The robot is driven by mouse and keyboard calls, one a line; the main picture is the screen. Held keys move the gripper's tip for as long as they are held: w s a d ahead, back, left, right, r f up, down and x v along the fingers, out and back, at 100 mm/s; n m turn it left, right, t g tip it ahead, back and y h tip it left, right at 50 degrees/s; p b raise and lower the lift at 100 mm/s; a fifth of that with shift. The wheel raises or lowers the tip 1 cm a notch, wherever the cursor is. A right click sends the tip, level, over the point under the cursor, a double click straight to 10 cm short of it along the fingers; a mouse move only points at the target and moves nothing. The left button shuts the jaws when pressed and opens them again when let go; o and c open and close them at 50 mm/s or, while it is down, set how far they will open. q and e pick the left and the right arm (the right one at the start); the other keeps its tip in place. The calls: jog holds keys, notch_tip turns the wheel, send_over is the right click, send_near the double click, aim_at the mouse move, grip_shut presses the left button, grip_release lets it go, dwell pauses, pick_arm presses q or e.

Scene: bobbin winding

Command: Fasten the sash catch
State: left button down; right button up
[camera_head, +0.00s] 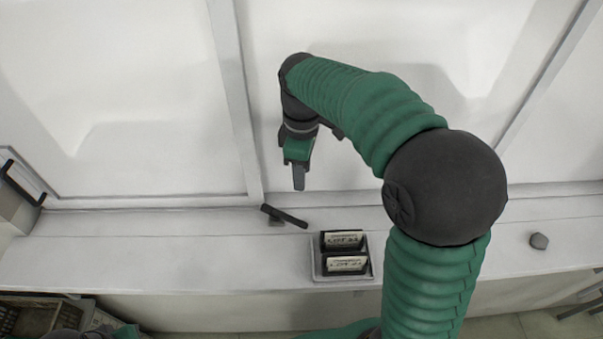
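The sash catch (287,216) is a small dark lever on a short base on the white sill, near the foot of the upright between two window panes. Its arm slants down to the right. My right gripper (299,178) points down just above and slightly right of the catch, with a visible gap between them. Its fingers show nearly edge-on as one grey tip, so the opening between them is hidden. At the bottom left edge only a bit of my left arm shows; its gripper is out of view.
A white tray (317,270) with two dark, labelled boxes stands on the sill right of the catch. A black handle (22,184) is at far left. The sill left of the catch is clear. A crate (38,318) stands below left.

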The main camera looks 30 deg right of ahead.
notch_tip(320, 180, up, 4)
jog(key=shift+r, duration=0.1)
dwell(0.4)
notch_tip(320, 180, up, 17)
jog(key=shift+b, duration=0.35)
